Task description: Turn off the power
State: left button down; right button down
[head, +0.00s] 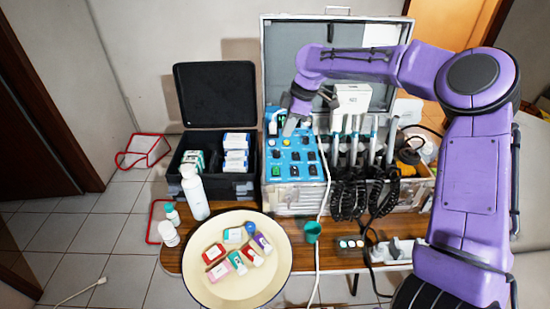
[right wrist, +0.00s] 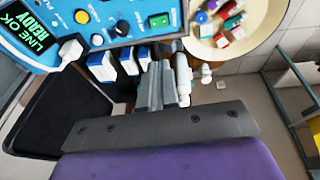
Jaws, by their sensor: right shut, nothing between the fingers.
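A blue control panel (head: 292,180) with several buttons and knobs sits in the open metal case, and its corner shows in the right wrist view (right wrist: 100,10). There it carries a green rocker switch (right wrist: 158,20), a black knob (right wrist: 122,27), a yellow button (right wrist: 82,17) and a lit green display (right wrist: 28,28) reading "LINE OK READY". My right gripper (head: 291,126) is shut and empty over the panel's upper left part, hiding some of it. In the right wrist view its fingers (right wrist: 157,85) are together below the green switch; contact cannot be told. My left gripper is out of view.
A black box (head: 215,190) with white cartons stands left of the case (head: 400,45). Dental handpieces (head: 372,145) with coiled cords stand right of the panel. A round cream tray (head: 205,285) with small packs and a white bottle (head: 194,192) are in front.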

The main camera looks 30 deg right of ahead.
jog(key=p, duration=0.3)
send_near(275, 168)
jog(key=x, duration=0.5)
jog(key=shift+a+f, duration=0.2)
jog(key=shift+w+f, duration=0.1)
jog(key=shift+f, duration=0.25)
jog(key=shift+w+d+f, duration=0.1)
jog(key=shift+w+f, duration=0.05)
jog(key=shift+f, duration=0.25)
